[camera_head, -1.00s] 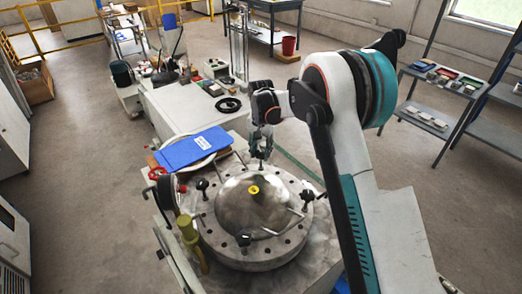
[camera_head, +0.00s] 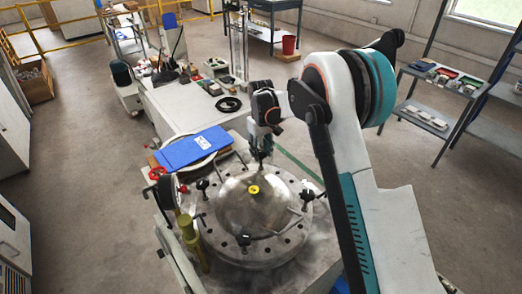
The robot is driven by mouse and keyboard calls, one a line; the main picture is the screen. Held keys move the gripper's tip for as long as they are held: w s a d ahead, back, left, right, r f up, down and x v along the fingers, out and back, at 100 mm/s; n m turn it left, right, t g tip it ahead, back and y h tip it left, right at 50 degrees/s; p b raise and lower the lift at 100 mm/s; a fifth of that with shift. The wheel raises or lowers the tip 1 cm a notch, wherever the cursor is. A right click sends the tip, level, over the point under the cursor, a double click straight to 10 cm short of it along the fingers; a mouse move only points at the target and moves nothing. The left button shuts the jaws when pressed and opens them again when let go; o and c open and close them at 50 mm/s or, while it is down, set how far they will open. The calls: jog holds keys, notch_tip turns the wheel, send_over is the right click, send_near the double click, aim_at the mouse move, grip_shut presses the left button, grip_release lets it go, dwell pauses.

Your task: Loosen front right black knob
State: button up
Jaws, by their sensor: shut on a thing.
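A round metal chamber (camera_head: 225,245) with a domed lid (camera_head: 240,215) and a yellow centre cap (camera_head: 253,190) stands on the bench. Black knobs are spaced around its rim: one at the left (camera_head: 202,186), one at the near side (camera_head: 243,240) and one at the right (camera_head: 307,195). My gripper (camera_head: 260,158) points down at the far side of the rim, away from these three. It is shut on what appears to be another black knob there; the fingers hide most of it.
A blue clipboard (camera_head: 194,147) lies left of my gripper. A gauge (camera_head: 168,190) and a yellow-green handled part (camera_head: 188,230) stand left of the chamber. A white bench (camera_head: 180,110) with small items is behind.

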jog(key=shift+n, duration=0.6)
jog(key=o, duration=1.1)
jog(key=shift+r, duration=0.15)
notch_tip(320, 180, up, 12)
jog(key=shift+f, duration=0.15)
